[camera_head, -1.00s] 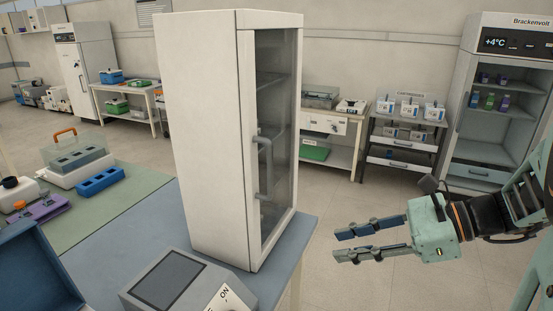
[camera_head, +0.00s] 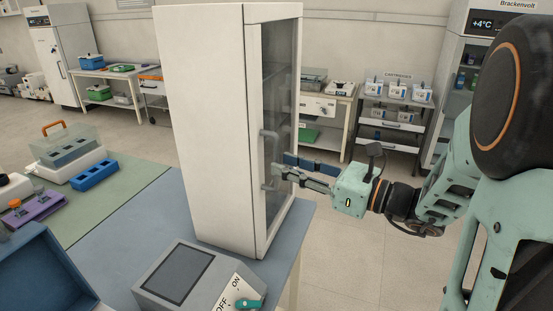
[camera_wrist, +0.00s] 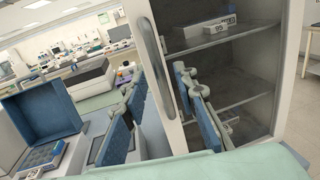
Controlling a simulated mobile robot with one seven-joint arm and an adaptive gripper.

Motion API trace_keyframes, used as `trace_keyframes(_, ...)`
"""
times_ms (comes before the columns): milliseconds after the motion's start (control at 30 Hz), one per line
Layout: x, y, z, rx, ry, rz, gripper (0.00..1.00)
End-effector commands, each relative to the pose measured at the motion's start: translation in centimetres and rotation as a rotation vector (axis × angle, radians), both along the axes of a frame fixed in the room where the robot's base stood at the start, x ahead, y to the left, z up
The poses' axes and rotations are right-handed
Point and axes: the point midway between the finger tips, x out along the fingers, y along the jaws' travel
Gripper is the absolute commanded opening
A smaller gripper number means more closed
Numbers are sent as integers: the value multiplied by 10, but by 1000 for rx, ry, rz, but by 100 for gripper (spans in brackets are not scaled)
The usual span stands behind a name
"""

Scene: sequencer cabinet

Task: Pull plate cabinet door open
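The plate cabinet (camera_head: 208,130) is a tall white box standing on the blue bench top. Its glass door (camera_head: 281,95) faces right and looks closed. A grey vertical handle (camera_head: 268,133) is on the door's near side. My gripper (camera_head: 280,163) is at the handle's height, with its blue-padded fingers pointing at it and the tips overlapping it in the head view. In the wrist view the fingers (camera_wrist: 157,88) are spread apart, with the handle (camera_wrist: 153,58) in the gap between them. I cannot tell if either finger touches it.
A grey control box with an ON/OFF switch (camera_head: 200,280) stands in front of the cabinet. A blue open-lidded case (camera_head: 40,270) and a blue rack (camera_head: 95,175) are to the left. The floor right of the bench is clear.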

Motion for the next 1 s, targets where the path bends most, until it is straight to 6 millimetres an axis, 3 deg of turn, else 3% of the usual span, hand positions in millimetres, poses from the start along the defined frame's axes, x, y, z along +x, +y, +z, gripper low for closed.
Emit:
trace_keyframes(233, 15, 25, 0, -1, 1, 2, 27)
trace_keyframes(567, 17, 28, 0, -1, 1, -1, 27)
trace_keyframes(833, 17, 28, 0, -1, 0, 0, 0)
trace_keyframes(1000, 17, 28, 0, -1, 0, 0, 0)
